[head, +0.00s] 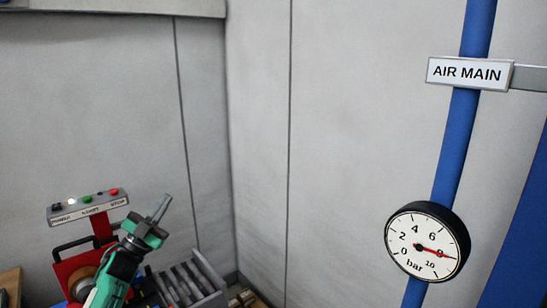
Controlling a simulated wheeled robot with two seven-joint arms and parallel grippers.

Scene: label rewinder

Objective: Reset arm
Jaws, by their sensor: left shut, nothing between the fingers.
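My left gripper (160,208) is raised at the lower left of the head view, on a green and white arm. Its fingers are together and empty, pointing up and slightly right. It appears in front of the red label rewinder (77,266), which is partly hidden behind my arm. A grey control panel (88,205) with green, red, white and black controls tops the machine, left of my gripper. My right gripper is not in view.
A grey rack with slots (209,278) stands right of my arm. A blue pipe (455,140) on the right carries an AIR MAIN sign (469,72) and a pressure gauge (427,241) reading about 8 bar. Grey walls fill the back; the middle is clear.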

